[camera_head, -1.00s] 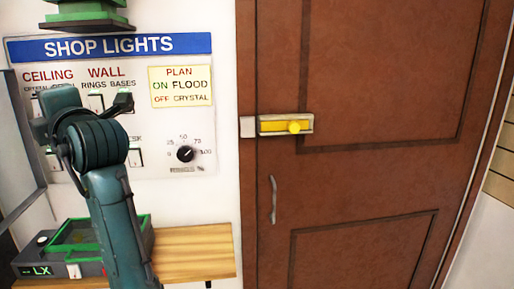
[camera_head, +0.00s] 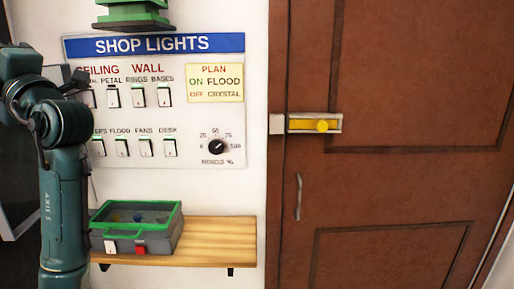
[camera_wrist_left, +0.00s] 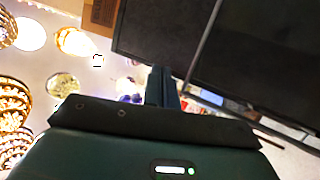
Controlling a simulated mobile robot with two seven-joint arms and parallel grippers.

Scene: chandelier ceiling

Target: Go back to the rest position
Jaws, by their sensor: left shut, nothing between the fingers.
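My left arm stands at the left edge of the head view, bent at a dark green joint. Its left gripper (camera_head: 76,82) is mostly hidden behind the arm, with a small dark tip showing by the left side of the switch panel (camera_head: 222,129). In the left wrist view the gripper fingers (camera_wrist_left: 163,86) are together and empty, pointing up towards hanging lamps (camera_wrist_left: 14,104) and a dark panel (camera_wrist_left: 250,50). My right gripper is in neither view.
A wooden shelf (camera_head: 225,242) under the panel carries a grey and green box (camera_head: 160,241). A green fixture (camera_head: 132,14) hangs above the panel. A brown door (camera_head: 400,180) with a yellow bolt (camera_head: 307,124) fills the right.

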